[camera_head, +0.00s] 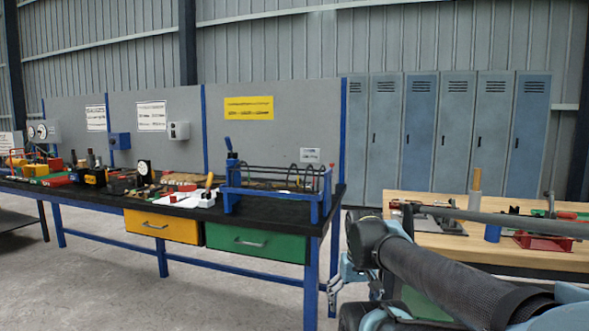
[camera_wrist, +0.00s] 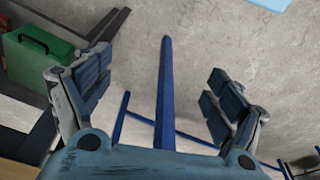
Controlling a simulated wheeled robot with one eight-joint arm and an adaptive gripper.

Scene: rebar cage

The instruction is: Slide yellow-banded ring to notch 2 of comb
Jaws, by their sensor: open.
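The rebar cage rig, a blue frame (camera_head: 275,207) with dark rods and dark rings, stands on the right end of the black-topped workbench (camera_head: 110,197) in the head view. The rings are small there, and I cannot make out a yellow band or the comb's notches. My gripper is open and empty in the wrist view (camera_wrist: 158,88), with its two fingers well apart. Below it are the concrete floor and a blue bench leg (camera_wrist: 165,90), away from the rig. In the head view, part of my arm shows at the lower right, beside the bench.
A wooden table (camera_head: 425,199) with tools and a red fixture (camera_head: 543,242) stands at the right. Tools crowd the left of the workbench. Yellow (camera_head: 162,229) and green (camera_head: 255,243) drawers hang beneath it. Lockers (camera_head: 455,140) stand behind. A green box (camera_wrist: 35,55) shows in the wrist view.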

